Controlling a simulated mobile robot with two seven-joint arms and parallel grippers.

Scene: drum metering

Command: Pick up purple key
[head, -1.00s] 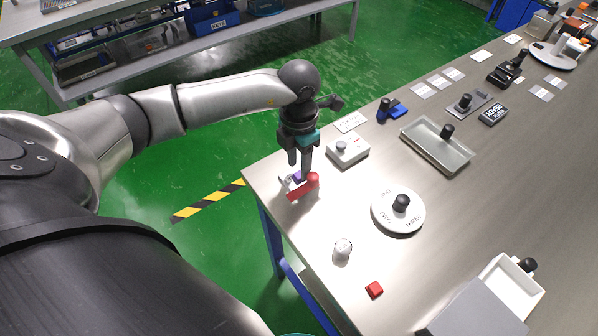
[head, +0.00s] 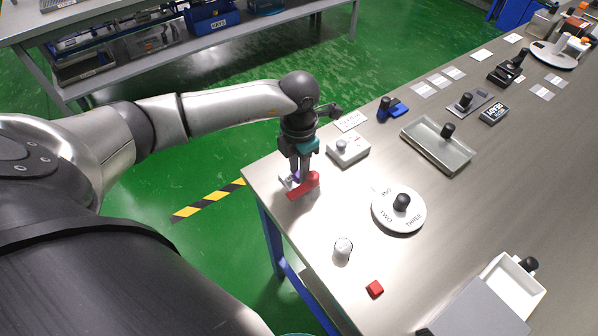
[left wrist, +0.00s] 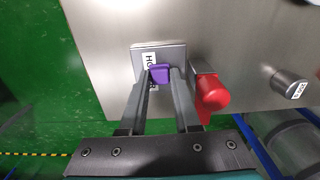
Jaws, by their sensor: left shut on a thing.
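The purple key (left wrist: 159,74) is between the two fingertips of my left gripper (left wrist: 160,82) in the left wrist view. The fingers are shut on it. It is over a small grey plate (left wrist: 172,52) with a white label, near the table's corner. In the head view the purple key (head: 296,178) shows only as a small patch by the fingers of my left gripper (head: 299,178), which point down. I cannot tell whether the key is lifted off the plate. My right gripper is not in view.
A red handle (left wrist: 212,96) is close beside the right finger; the red piece also shows in the head view (head: 303,187). A white box with a knob (head: 348,150), a white dial (head: 398,212), a small cylinder (head: 343,248) and a red block (head: 375,289) stand nearby.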

